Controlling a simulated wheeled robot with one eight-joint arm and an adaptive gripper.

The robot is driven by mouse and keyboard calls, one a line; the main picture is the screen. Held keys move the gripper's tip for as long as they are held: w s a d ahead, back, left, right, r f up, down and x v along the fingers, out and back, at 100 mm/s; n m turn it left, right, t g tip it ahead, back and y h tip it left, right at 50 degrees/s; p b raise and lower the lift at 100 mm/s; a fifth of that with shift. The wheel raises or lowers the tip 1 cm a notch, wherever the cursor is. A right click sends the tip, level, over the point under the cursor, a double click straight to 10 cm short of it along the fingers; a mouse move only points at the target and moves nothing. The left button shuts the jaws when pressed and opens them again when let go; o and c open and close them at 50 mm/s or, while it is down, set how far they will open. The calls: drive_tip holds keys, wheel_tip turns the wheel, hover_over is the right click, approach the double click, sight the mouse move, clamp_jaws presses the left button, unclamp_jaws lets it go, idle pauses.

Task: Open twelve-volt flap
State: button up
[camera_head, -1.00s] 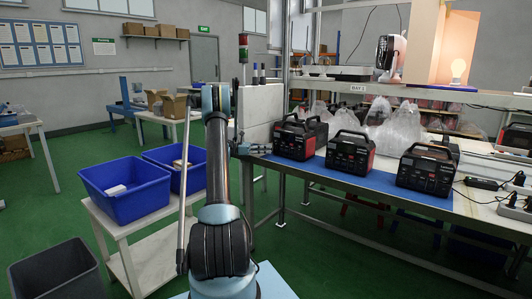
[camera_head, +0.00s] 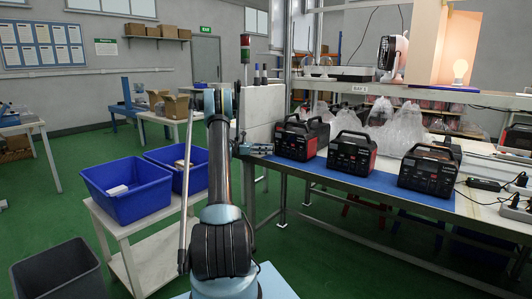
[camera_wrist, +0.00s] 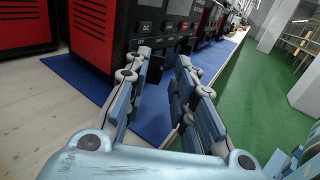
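Three black-and-red power stations stand in a row on a blue mat (camera_head: 382,182) on the workbench: the left one (camera_head: 296,139), the middle one (camera_head: 350,155) and the right one (camera_head: 428,170). My gripper (camera_head: 262,149) is just left of the left station's front. In the wrist view, my gripper (camera_wrist: 161,56) has its two fingers apart with nothing between them. A power station (camera_wrist: 150,14) is close beyond the left finger, showing a red vented side and a front marked DC. The finger hides part of that front. I cannot make out the twelve-volt flap or whether it is open.
Clear plastic bags (camera_head: 390,125) lie behind the stations, below a shelf (camera_head: 430,95). A white block (camera_head: 262,108) stands behind my gripper. Two blue bins, one nearer (camera_head: 125,205), stand on a side table at left. Green floor lies free before the bench.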

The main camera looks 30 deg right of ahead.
drive_tip(key=shift+a, duration=0.1)
drive_tip(key=v, duration=1.1)
drive_tip(key=shift+w+a, duration=0.3)
drive_tip(key=shift+o, duration=0.7)
